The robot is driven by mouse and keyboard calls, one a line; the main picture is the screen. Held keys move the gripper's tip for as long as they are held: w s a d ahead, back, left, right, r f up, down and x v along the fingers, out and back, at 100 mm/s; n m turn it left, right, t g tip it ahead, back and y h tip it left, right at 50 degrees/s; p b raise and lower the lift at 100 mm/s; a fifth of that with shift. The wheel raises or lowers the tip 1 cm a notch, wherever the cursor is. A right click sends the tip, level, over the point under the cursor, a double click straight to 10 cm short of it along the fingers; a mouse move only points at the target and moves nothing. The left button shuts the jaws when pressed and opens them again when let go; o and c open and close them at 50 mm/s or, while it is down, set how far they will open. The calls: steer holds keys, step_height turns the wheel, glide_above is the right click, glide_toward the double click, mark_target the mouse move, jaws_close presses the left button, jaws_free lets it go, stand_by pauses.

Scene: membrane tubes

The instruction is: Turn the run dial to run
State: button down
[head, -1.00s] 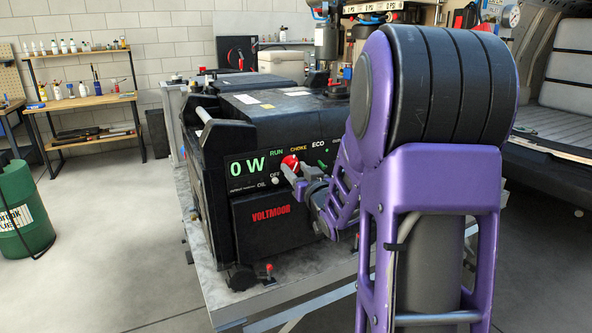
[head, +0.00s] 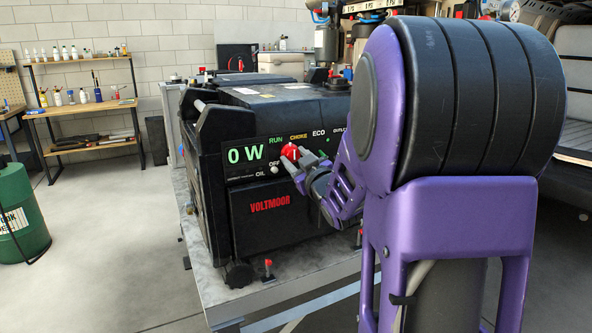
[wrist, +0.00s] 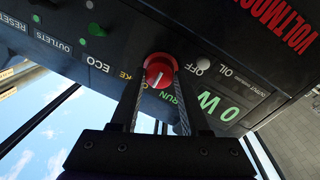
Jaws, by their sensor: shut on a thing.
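The red run dial (head: 290,151) is on the upper front panel of the black VOLTMOOR generator (head: 215,160). In the wrist view the dial (wrist: 159,70) sits between my two fingertips, and its white pointer line points down in the picture, toward the gap between the RUN (wrist: 181,115) and CHOKE lettering. The exact mark is unclear because a finger hides part of CHOKE. My gripper (head: 293,165) is shut on the dial, with a finger on either side. OFF (wrist: 203,65) is on the right of the dial in the wrist view. The display (head: 245,154) reads 0 W in green.
The generator stands on a grey metal-edged table (head: 215,296). A green drum (head: 20,212) stands on the floor at the left. A wooden shelf unit (head: 85,110) with bottles is against the back wall.

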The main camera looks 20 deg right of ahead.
steer(key=n, duration=0.6)
steer(key=shift+n+t+y, duration=0.3)
steer(key=shift+n, duration=0.1)
stand_by(0.4)
steer(key=shift+c, duration=1.9)
jaws_free()
steer(key=shift+f, duration=0.1)
